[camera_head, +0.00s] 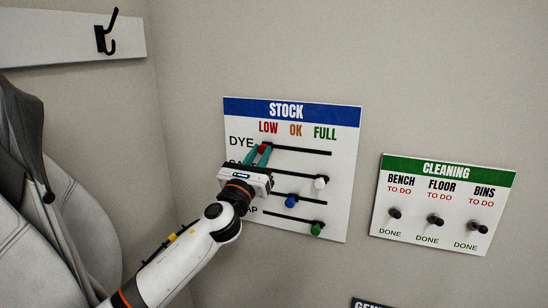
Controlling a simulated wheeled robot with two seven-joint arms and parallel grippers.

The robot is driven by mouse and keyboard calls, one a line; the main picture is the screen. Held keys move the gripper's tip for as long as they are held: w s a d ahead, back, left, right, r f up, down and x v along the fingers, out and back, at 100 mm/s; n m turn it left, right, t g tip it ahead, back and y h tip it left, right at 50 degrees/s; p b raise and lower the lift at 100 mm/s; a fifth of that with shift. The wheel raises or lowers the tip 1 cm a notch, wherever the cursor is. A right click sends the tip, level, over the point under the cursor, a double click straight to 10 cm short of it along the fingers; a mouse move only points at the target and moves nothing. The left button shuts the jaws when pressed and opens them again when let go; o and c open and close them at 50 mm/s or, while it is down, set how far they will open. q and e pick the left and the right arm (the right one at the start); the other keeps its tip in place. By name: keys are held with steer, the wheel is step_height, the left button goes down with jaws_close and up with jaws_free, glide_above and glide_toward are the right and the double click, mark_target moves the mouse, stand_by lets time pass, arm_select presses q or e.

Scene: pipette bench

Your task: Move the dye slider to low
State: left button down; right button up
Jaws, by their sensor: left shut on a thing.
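The white STOCK board (340,223) with a blue header hangs on the wall in the middle of the head view. Its columns read LOW, OK and FULL. The dye slider has a red knob (263,149), which sits at the left end of the top slot (305,151), below LOW. My left gripper (263,153) comes in from the lower left, and its teal fingers are shut on the red knob. The gripper body hides part of the row labels and the left parts of the lower slots. My right gripper is not in view.
Lower rows hold a white knob (320,183), a blue knob (291,201) and a green knob (316,229). A CLEANING board (448,222) with black knobs hangs to the right. A black hook (106,35) and grey fabric (70,215) are at the left.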

arm_select(q)
steer(key=shift+a, duration=0.1)
steer(key=c, duration=1.4)
jaws_free()
steer(key=shift+w, duration=0.1)
steer(key=shift+c, duration=0.2)
steer(key=shift+o, duration=1)
steer(key=shift+a, duration=0.2)
steer(key=shift+d, duration=0.1)
